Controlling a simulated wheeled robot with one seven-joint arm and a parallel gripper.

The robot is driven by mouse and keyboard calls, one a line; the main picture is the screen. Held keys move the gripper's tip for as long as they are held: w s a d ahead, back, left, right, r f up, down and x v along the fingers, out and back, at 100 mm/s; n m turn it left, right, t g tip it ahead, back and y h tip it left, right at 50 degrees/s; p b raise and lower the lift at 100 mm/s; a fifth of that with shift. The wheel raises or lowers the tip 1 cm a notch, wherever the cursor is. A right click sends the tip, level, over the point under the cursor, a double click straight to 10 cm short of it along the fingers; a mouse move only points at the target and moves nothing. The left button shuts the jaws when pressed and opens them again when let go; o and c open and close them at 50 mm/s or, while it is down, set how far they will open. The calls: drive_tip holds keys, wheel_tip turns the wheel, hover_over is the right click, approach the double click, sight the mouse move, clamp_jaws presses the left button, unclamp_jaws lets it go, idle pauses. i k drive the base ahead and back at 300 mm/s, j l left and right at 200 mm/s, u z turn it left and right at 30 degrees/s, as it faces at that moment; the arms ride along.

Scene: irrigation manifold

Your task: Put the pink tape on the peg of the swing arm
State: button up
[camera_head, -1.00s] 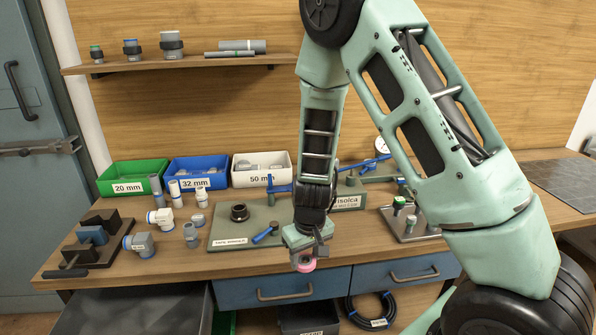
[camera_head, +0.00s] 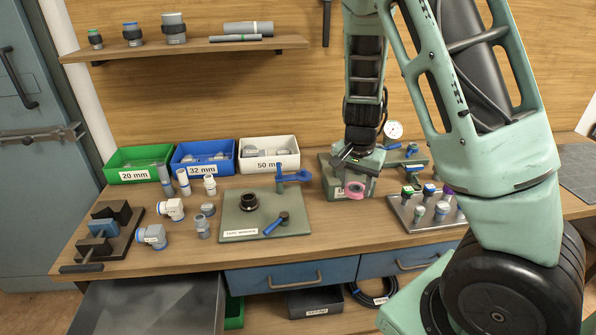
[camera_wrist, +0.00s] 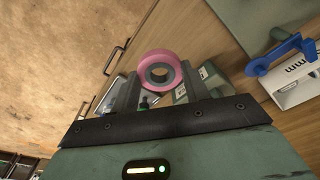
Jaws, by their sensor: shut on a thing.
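The pink tape (camera_head: 354,190) is a small roll held in my gripper (camera_head: 352,182), in front of a grey-green block and right of the tape plate. In the wrist view the roll (camera_wrist: 160,72) sits between the two fingers of my gripper (camera_wrist: 160,85), its hole visible. A green plate (camera_head: 225,222) bears a black ring (camera_head: 249,201), a short blue lever (camera_head: 275,225) with a dark knob, and a blue arm (camera_head: 295,176) on a post at its back right. The blue arm (camera_wrist: 285,50) also seems to show in the wrist view. I cannot tell which part is the peg.
Green (camera_head: 137,174), blue (camera_head: 203,163) and white (camera_head: 268,158) bins stand behind the plate. Several pipe fittings stand left of it. A metal tray (camera_head: 425,215) with several coloured-top fittings is right of my gripper. A gauge (camera_head: 393,130) stands behind it.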

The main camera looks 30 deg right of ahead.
sight(304, 175)
drive_tip(key=i, duration=0.85)
